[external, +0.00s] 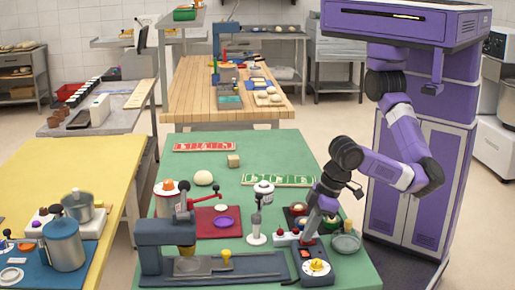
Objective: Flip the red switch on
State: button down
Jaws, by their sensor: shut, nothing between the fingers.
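A small red part (280,232) shows on a white-topped unit just left of my gripper on the green table (285,155). It may be the red switch, but it is too small to tell its position. The fingertips and part of the unit are hard to make out, and contact cannot be told. In front stands a dark box with a white and yellow dial (316,267).
A grey-blue press-like machine (160,240) stands at the front left of the green table. A white-and-grey upright tool (257,215) stands left of my gripper. A grey round dish (346,243) lies to its right.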

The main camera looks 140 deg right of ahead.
jog(key=shift+d+f, duration=0.1)
jog(key=shift+d, duration=0.1)
jog(key=shift+a+f, duration=0.1)
jog(key=shift+s+a, duration=0.1)
jog(key=shift+s+a+f, duration=0.1)
jog(key=shift+s+a, duration=0.4)
dwell(0.3)
jog(key=shift+p, duration=0.35)
jog(key=p+v, duration=0.3)
jog(key=v, duration=1.1)
jog(key=shift+p, duration=0.3)
